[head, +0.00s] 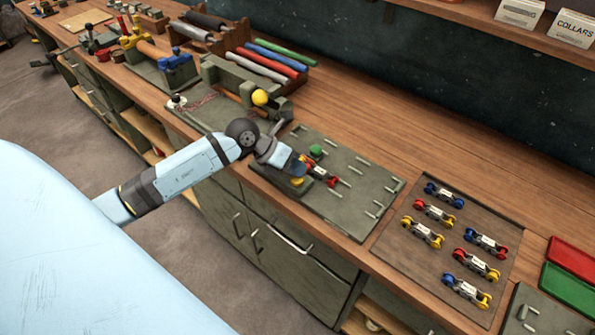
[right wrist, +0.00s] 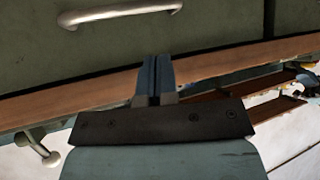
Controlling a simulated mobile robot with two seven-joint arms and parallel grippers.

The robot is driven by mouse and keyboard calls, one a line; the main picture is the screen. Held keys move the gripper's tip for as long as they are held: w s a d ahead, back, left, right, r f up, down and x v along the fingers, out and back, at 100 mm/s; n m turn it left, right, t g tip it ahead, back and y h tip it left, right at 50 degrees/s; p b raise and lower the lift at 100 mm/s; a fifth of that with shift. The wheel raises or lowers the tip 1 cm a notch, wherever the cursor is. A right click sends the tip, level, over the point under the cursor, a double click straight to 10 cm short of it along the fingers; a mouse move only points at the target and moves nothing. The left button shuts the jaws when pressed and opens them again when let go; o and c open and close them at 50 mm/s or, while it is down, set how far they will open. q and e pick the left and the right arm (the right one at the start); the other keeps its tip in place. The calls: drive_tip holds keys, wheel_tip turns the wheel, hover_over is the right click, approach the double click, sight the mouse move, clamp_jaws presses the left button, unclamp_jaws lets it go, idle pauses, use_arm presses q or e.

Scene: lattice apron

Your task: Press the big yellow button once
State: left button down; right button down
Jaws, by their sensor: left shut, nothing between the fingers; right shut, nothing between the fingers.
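A yellow button-like cap (head: 297,182) sits on a small dark green block at the front left of a green fixture board (head: 345,215) on the bench in the head view. My left gripper (head: 298,167) is shut and empty, with its blue fingertips right over the cap and hiding part of it. I cannot tell whether they touch or whether the cap is pressed down. My right gripper shows in the right wrist view (right wrist: 156,82), shut and empty, in front of the wooden bench edge and a green drawer front.
A yellow ball knob (head: 260,97) stands behind the arm. A brown board (head: 390,245) with several wheeled pieces lies to the right.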

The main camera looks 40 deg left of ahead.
use_arm(q)
drive_tip(key=shift+r, duration=0.4)
drive_tip(key=shift+r, duration=0.1)
drive_tip(key=shift+r+p, duration=0.7)
drive_tip(key=shift+p, duration=0.05)
wheel_tip(320, 180, up, 4)
drive_tip(key=p, duration=0.2)
drive_tip(key=shift+f+p, duration=0.25)
drive_tip(key=shift+p, duration=0.05)
